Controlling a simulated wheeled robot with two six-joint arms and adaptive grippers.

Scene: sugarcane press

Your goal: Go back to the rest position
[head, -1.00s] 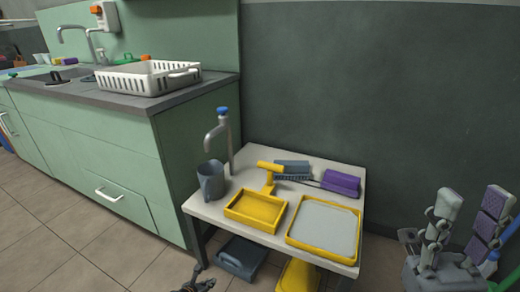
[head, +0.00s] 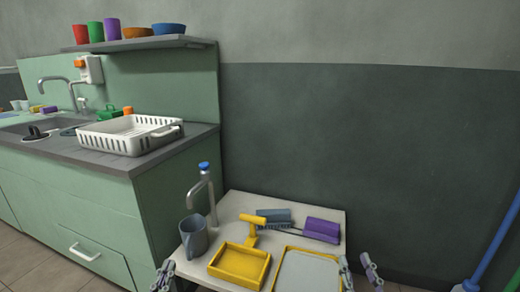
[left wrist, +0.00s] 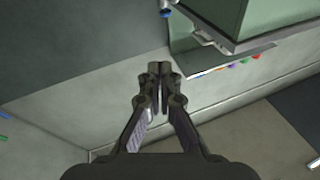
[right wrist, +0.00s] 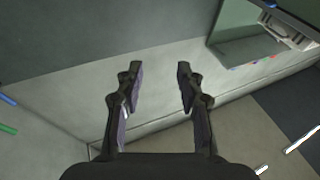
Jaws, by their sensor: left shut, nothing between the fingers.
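My left gripper (head: 165,276) is at the bottom edge of the head view, just left of the small table. In the left wrist view its fingers (left wrist: 159,72) are closed together with nothing between them. My right gripper (head: 358,266) is at the bottom of the head view, by the table's right edge. In the right wrist view its fingers (right wrist: 157,75) stand wide apart and the space between them is empty. Neither gripper visibly touches anything.
A white rack (head: 130,135) sits on the green counter (head: 90,210).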

